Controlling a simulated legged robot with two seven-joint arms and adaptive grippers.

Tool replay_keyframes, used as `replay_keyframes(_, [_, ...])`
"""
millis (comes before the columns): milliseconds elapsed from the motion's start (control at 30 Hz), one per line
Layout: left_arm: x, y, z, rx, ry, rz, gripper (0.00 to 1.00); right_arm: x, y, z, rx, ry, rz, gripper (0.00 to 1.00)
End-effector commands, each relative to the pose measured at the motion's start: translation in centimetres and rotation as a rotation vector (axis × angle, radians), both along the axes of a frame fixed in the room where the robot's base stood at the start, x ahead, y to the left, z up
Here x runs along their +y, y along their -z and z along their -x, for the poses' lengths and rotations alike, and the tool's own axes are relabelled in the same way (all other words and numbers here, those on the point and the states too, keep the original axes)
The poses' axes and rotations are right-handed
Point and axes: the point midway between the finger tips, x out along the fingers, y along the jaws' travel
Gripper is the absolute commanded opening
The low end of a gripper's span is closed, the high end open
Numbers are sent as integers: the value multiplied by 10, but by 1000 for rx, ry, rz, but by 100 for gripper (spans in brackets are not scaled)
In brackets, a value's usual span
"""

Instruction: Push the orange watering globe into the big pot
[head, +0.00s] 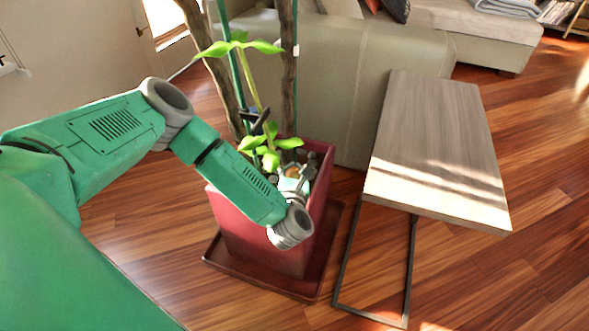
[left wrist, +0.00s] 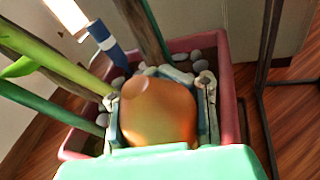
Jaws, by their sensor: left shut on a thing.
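The orange watering globe (left wrist: 158,112) is large in the left wrist view, between the two fingers of my left gripper (left wrist: 160,84). The gripper is shut on it. In the head view my left gripper (head: 293,182) is inside the rim of the big dark red pot (head: 255,240), and only a small bit of the globe shows there. The pot's rim also shows in the left wrist view (left wrist: 229,95), with grey pebbles around the globe. The globe's lower end is hidden, so I cannot tell how deep it sits. My right gripper is not in view.
A plant (head: 262,100) with green leaves and brown stems rises from the pot near my gripper. A blue and white piece (left wrist: 106,45) stands beside the globe. A wooden side table (head: 440,140) is to the right, and a sofa (head: 355,85) is behind.

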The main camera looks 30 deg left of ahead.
Motion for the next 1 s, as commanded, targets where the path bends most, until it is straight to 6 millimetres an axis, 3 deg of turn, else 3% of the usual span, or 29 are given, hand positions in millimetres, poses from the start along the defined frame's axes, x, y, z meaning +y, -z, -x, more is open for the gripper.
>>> replay_keyframes(1000, [0, -64, 0, 0, 0, 0, 0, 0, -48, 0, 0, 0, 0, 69])
